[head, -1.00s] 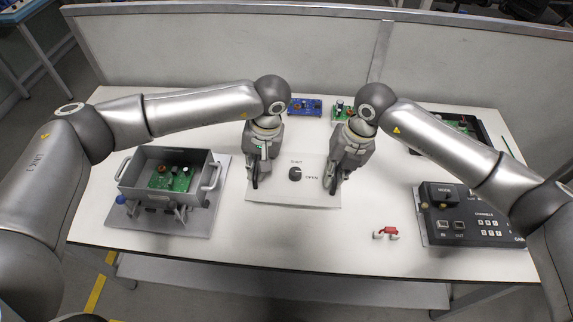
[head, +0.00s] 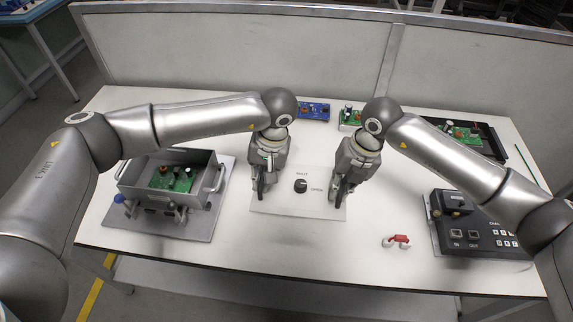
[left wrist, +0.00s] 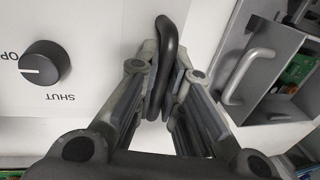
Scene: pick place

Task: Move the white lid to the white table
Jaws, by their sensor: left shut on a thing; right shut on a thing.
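The white lid (head: 318,205) is a flat panel with a black knob (head: 301,185) and printed lettering, in the middle of the white table (head: 300,255). In the head view my left gripper (head: 263,193) is at its left side and my right gripper (head: 341,193) at its right side. I cannot tell whether the lid touches the table.
A grey open box (head: 140,198) with a green circuit board (head: 172,179) stands on a plate at left. A small red-and-white part (head: 397,241) lies front right. A black control box (head: 470,236) stands at right. Circuit boards (head: 314,110) lie at the back. The front middle is clear.

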